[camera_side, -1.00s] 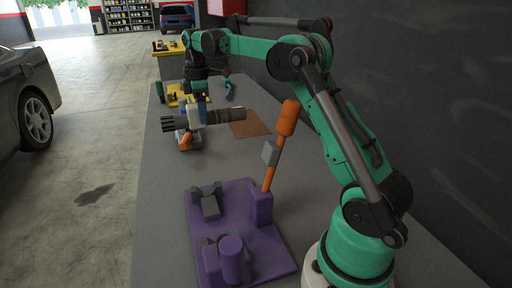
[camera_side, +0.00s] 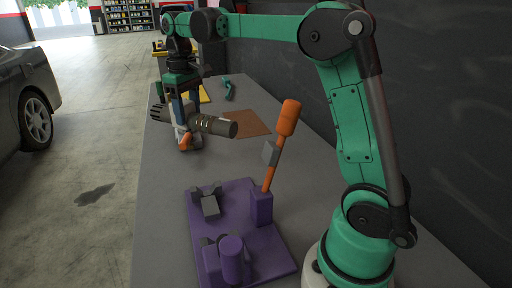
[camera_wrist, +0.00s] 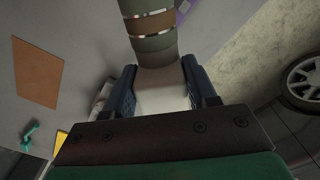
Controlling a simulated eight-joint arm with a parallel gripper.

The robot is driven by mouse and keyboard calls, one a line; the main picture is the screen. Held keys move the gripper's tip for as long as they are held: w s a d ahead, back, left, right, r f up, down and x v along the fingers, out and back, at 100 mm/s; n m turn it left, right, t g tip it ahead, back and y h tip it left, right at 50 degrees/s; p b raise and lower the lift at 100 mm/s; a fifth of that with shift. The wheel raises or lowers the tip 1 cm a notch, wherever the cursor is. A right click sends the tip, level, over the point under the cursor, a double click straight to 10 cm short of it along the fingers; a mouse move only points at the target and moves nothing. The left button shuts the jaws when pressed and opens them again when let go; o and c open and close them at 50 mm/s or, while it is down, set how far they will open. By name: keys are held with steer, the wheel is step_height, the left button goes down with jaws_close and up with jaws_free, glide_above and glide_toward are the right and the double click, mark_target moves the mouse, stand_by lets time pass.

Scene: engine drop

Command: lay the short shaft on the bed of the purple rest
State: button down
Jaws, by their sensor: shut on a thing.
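The short shaft (camera_side: 215,125) is a grey metal cylinder with a toothed left end and a thicker dark right end. My gripper (camera_side: 184,108) is shut on its middle, with blue fingers on either side. In the wrist view the shaft (camera_wrist: 150,25) runs up between the fingers of my gripper (camera_wrist: 161,85). In the side view it slopes slightly down to the right. The purple rest (camera_side: 253,225) stands nearer the camera, with grey V-shaped supports and nothing lying across them. A purple corner (camera_wrist: 183,9) shows in the wrist view.
A grey holder with an orange lever (camera_side: 186,142) stands behind or below the shaft; any contact is unclear. An orange-handled lever (camera_side: 287,118) rises from the rest's right side. A brown mat (camera_side: 248,122) lies to the right. The bench between shaft and rest is clear.

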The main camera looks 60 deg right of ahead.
steer(key=s+a+f+m, duration=0.5)
steer(key=s+a+m, duration=0.1)
steer(key=s+m, duration=0.2)
steer(key=shift+s+a+f+m, duration=0.3)
steer(key=shift+a+m, duration=0.1)
steer(key=shift+m, duration=0.1)
steer(key=shift+f, duration=0.1)
steer(key=shift+f, duration=3.85)
steer(key=shift+f, duration=0.5)
steer(key=shift+c, duration=0.9)
jaws_free()
steer(key=shift+r, duration=2.75)
